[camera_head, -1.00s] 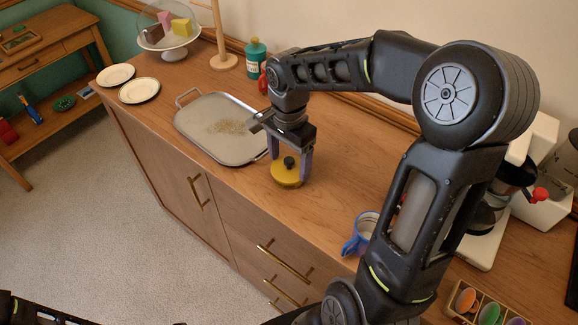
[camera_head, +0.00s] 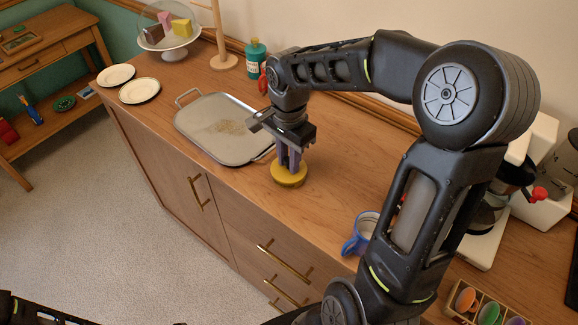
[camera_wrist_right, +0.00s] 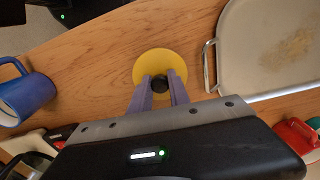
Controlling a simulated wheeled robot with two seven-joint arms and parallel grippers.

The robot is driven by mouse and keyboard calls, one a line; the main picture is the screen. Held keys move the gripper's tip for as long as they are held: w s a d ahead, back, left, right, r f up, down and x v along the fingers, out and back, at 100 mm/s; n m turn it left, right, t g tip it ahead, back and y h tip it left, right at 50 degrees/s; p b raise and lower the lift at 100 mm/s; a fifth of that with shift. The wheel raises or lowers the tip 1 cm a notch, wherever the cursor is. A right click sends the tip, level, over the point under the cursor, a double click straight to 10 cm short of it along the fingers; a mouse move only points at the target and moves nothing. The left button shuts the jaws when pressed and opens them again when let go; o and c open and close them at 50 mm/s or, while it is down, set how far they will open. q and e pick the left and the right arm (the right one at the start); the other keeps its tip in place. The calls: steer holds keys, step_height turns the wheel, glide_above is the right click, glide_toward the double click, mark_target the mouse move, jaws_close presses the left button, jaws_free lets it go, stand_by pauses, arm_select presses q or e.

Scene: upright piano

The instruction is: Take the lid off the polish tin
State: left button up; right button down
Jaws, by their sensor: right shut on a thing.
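The polish tin (camera_head: 289,180) is a low round yellow tin standing on the wooden cabinet top, just right of the metal tray. Its yellow lid (camera_wrist_right: 160,63) with a dark round knob (camera_wrist_right: 160,84) shows in the right wrist view. My right gripper (camera_head: 291,165) points straight down over the tin, its purple fingers shut on the knob. The lid appears to sit on the tin; I see no gap between them. In the head view the fingers hide the knob. My left gripper is not in view; only a dark part of mine shows at the lower left.
The grey tray (camera_head: 190,130) lies left of the tin. A blue mug (camera_head: 355,243) stands to the right, near the front edge. A green bottle (camera_head: 256,60) and a glass cake stand (camera_head: 170,45) are at the back. Wood between tin and mug is clear.

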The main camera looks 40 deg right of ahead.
steer(key=shift+s+f, duration=0.2)
steer(key=shift+f, duration=0.1)
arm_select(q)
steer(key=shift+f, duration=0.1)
arm_select(e)
steer(key=shift+r, duration=0.1)
steer(key=r, duration=1)
steer(key=shift+w+r+b, duration=0.1)
steer(key=shift+w+b, duration=0.1)
steer(key=shift+b, duration=0.2)
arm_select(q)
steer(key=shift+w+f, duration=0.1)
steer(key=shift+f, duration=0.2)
arm_select(e)
steer(key=shift+d, duration=0.1)
